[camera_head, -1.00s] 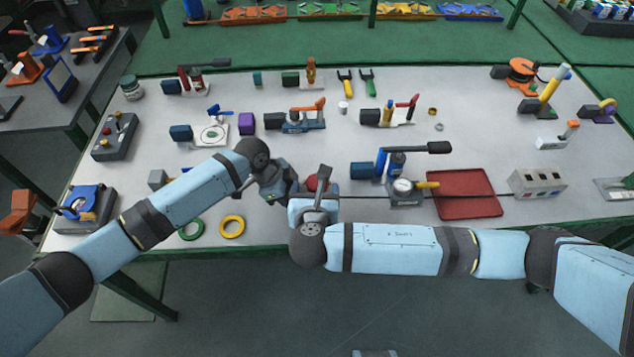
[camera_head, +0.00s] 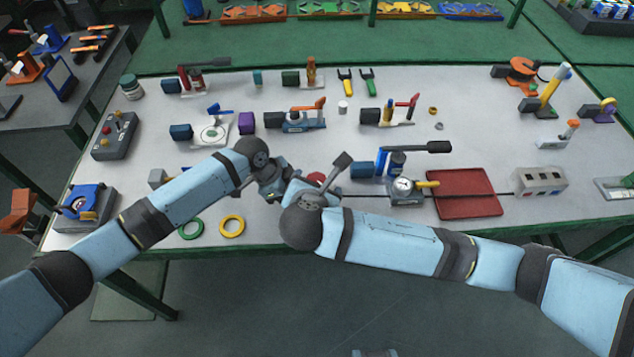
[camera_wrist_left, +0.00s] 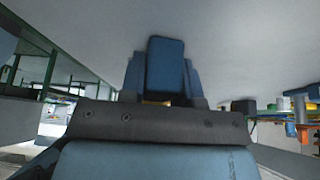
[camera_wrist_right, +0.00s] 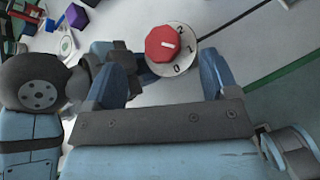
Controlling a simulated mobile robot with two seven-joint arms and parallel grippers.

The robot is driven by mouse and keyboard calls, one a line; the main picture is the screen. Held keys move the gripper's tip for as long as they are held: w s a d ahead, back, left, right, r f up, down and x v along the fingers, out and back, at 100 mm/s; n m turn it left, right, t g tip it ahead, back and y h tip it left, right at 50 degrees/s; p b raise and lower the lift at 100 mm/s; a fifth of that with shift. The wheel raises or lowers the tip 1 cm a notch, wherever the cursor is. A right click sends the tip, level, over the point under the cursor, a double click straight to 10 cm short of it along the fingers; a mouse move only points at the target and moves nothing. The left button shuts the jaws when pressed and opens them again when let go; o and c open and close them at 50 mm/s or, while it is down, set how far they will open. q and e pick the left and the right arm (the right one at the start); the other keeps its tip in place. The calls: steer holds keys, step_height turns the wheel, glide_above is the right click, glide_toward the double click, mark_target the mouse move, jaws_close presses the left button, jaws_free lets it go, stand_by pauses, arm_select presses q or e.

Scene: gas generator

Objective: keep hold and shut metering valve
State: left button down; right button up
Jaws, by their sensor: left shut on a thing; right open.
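The metering valve's red knob (camera_wrist_right: 165,43) sits on a round white dial (camera_wrist_right: 185,61) marked 0, 1 and 2. Its white line points toward about the 1. The knob also shows in the head view (camera_head: 316,179), partly hidden by my right gripper (camera_head: 308,192). In the right wrist view my right gripper (camera_wrist_right: 163,64) is open, with the knob ahead between its fingers; I see no contact. My left gripper (camera_head: 279,184) is shut on a dark blue block (camera_wrist_left: 165,66), which fills the space between its fingers in the left wrist view. The valve's body is mostly hidden.
Green (camera_head: 190,229) and yellow (camera_head: 232,227) rings lie near the table's front edge. Other valve fixtures stand behind.

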mark_target(316, 180)
steer(key=w+d+r+m+g+y, duration=0.25)
steer(key=m+g, duration=0.25)
steer(key=m, duration=0.3)
steer(key=w+d+r+m+g+y, duration=0.1)
steer(key=d+r+m+g+y, duration=0.2)
steer(key=m, duration=0.6)
steer(key=shift+n+g+y, duration=0.3)
steer(key=shift+g+y, duration=0.05)
steer(key=shift+g, duration=0.25)
steer(key=x, duration=0.7)
steer(key=a+x, duration=0.1)
steer(key=x, duration=0.3)
steer(key=shift+w+r, duration=0.15)
steer(key=shift+r, duration=0.1)
